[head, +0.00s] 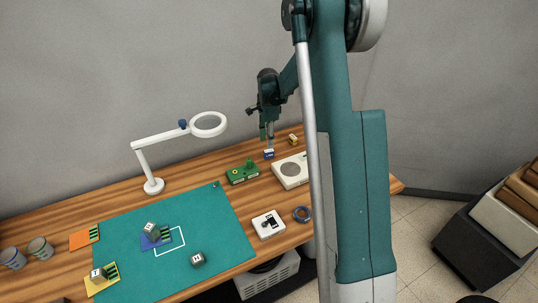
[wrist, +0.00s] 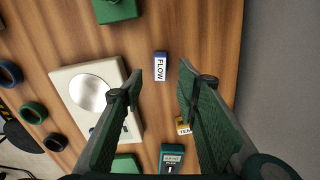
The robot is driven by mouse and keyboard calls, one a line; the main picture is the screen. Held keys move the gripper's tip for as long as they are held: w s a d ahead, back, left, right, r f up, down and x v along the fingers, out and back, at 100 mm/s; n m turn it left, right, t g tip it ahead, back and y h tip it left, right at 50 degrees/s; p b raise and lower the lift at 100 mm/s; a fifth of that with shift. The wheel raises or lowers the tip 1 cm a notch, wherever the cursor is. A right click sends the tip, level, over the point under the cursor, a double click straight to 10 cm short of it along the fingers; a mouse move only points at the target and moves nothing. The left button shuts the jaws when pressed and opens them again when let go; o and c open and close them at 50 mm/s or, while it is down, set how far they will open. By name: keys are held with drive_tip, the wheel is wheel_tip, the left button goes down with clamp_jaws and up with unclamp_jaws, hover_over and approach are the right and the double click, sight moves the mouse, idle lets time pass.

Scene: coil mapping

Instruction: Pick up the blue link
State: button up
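The blue link (wrist: 161,66) is a small block with a white label reading "FLOW" in the wrist view. It lies on the wooden table, between and just beyond my fingertips in that view. In the head view the blue link (head: 269,154) is a small blue and white block directly below my gripper (head: 269,137). My gripper is open, and its two green-padded fingers (wrist: 160,73) stand apart with nothing held between them. The fingers appear to be above the block, without visible contact.
A yellow link (wrist: 183,126), partly behind the right finger, lies nearby. A white box with a round disc (head: 283,174) and a green device (head: 243,175) stand close. The magnifier lamp (head: 150,165) and teal mat (head: 215,225) are farther left. Bare wood surrounds the blue link.

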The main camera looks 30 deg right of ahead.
sight(268, 151)
drive_tip(key=shift+f, duration=1.3)
drive_tip(key=shift+a+f, duration=0.1)
drive_tip(key=shift+f, duration=2.5)
drive_tip(key=c, duration=1)
